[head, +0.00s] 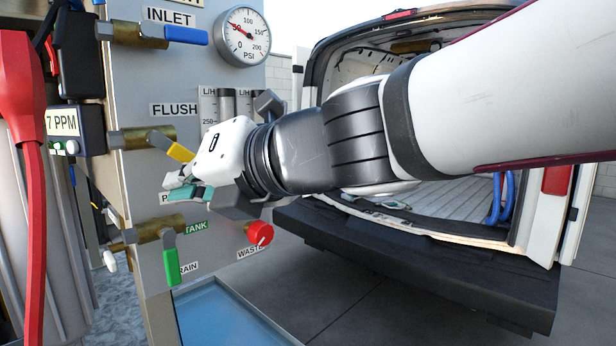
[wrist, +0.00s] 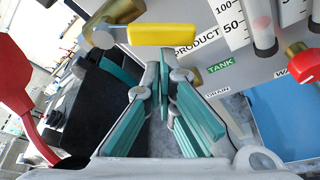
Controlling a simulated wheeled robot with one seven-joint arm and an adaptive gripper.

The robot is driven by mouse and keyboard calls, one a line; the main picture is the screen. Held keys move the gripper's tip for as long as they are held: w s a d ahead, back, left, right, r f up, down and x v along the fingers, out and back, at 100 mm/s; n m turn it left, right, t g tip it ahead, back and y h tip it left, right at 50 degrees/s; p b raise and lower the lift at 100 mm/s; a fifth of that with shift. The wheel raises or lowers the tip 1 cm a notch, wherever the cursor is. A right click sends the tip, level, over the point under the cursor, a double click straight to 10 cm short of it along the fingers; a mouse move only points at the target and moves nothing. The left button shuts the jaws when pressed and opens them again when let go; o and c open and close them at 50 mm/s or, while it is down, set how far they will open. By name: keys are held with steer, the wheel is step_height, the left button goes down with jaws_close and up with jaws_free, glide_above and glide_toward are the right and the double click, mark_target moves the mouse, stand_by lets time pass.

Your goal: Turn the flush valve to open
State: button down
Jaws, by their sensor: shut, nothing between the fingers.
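The flush valve has a brass body (head: 148,137) on the grey panel, left of and below the FLUSH label (head: 174,110). Its yellow lever (head: 180,152) slants down to the right in the head view, its far end close to my gripper's white housing. In the wrist view the yellow lever (wrist: 162,34) lies across the upper middle. My gripper (head: 180,186) is below the lever in the head view. In the wrist view my gripper (wrist: 160,66) has its teal-padded fingers together and empty, with the tips just below the lever. I cannot tell whether they touch it.
The inlet valve's blue lever (head: 186,35) and a pressure gauge (head: 242,36) are above. A green drain lever (head: 170,262) and a red waste knob (head: 260,233) are below. A red handle (head: 22,75) with a hose stands at left. An open van (head: 430,240) is behind my arm.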

steer(key=shift+w+d+r+n+h+p, duration=0.2)
steer(key=shift+w+n+h+p, duration=0.1)
steer(key=shift+n, duration=0.3)
steer(key=shift+w+d+r+n+t+h+p, duration=0.25)
steer(key=shift+r+n+t+h+p, duration=0.1)
steer(key=shift+n, duration=0.35)
steer(key=shift+w+d+r+n+t+h+p, duration=0.25)
steer(key=shift+n+t, duration=0.15)
steer(key=shift+n, duration=0.3)
steer(key=shift+w+d+r+n+t+h+p, duration=0.15)
steer(key=shift+w+r+n+t+h+p, duration=0.15)
steer(key=shift+n, duration=0.4)
steer(key=shift+s, duration=0.1)
steer(key=shift+f, duration=0.1)
